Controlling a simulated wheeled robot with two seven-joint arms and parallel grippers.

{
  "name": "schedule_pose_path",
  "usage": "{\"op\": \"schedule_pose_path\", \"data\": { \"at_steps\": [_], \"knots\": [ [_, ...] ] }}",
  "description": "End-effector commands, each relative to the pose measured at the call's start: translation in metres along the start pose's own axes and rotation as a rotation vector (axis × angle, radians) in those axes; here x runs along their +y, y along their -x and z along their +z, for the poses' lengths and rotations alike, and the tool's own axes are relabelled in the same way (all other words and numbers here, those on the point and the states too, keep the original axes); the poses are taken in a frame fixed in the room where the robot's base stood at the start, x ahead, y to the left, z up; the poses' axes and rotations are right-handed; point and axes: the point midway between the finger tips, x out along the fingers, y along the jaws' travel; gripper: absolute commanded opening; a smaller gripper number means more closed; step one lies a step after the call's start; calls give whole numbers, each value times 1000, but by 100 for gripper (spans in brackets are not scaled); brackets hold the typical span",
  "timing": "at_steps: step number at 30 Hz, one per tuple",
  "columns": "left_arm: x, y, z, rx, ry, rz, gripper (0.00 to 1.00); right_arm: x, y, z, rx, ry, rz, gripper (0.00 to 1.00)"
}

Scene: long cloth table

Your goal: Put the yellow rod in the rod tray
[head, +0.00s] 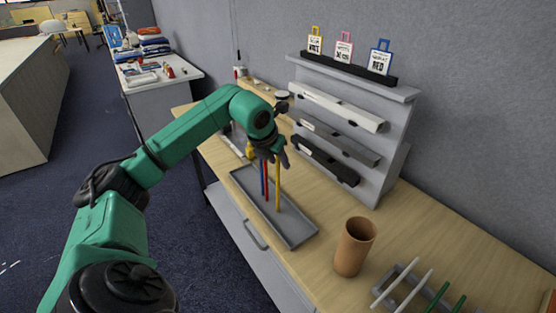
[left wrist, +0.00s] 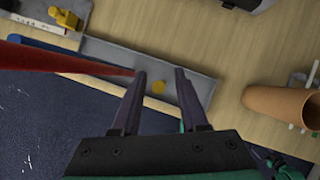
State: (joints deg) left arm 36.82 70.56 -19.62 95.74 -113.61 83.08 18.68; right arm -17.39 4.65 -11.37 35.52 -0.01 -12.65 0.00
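The yellow rod (head: 278,190) stands upright over the long grey tray (head: 302,236). In the left wrist view it shows end-on as a small yellow disc (left wrist: 158,87) between my fingertips. My left gripper (head: 275,152) is at the rod's upper end, pointing down, with its fingers apart. In the left wrist view the left gripper (left wrist: 160,75) shows a gap on both sides of the disc. A red rod (head: 266,180) and a blue rod (head: 262,178) stand close beside the yellow one. Whether their lower ends touch the tray is unclear. My right gripper is not in view.
A brown cup (head: 355,247) stands right of the tray. A grey rack (head: 390,272) with white and green rods is at the lower right. A grey shelf unit (head: 384,175) rises behind the tray. A yellow object (left wrist: 65,17) lies near the tray's far end.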

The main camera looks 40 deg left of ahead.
Motion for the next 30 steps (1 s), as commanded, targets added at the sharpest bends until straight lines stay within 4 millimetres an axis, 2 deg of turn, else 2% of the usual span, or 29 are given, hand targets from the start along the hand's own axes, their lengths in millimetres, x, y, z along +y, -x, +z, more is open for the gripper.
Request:
{"op": "schedule_pose_path", "data": {
  "at_steps": [5, 8, 13, 18, 21, 25, 30],
  "knots": [
    [0, 4, 2, 0, 0, 0, 43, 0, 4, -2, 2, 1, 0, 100],
    [0, 11, 1, -4, -1, 0, 43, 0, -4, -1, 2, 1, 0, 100],
    [0, 48, 1, -7, -1, 1, 43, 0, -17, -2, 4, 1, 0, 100],
    [0, 92, 2, -6, 0, -1, 43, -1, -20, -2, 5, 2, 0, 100],
    [0, 111, 2, -4, 0, -1, 43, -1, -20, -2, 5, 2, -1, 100],
    [0, 122, 1, -1, -1, -1, 43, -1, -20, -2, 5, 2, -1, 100],
    [0, 123, 1, 0, -1, -1, 43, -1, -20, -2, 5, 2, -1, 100]
  ]
}}
